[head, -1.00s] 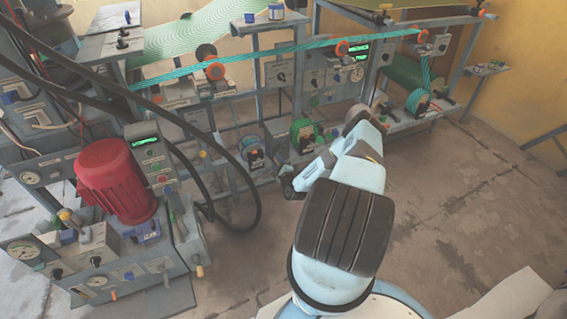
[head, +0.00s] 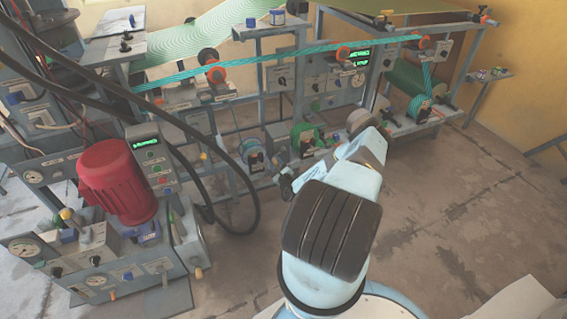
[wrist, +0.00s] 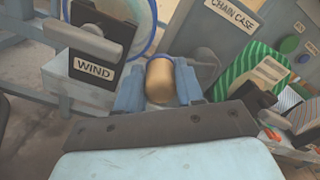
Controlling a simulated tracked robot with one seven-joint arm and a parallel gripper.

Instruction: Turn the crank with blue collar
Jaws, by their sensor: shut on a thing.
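In the wrist view a tan, rounded handle knob (wrist: 159,80) stands between the pale blue fingers of my gripper (wrist: 160,92), which are shut on it.
In the wrist view a grey panel labelled CHAIN CASE (wrist: 225,35) and a green-striped piece (wrist: 245,75) are close on the right. In the head view a red motor (head: 117,182) and black hoses (head: 255,185) stand left. The floor (head: 455,200) at right is open.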

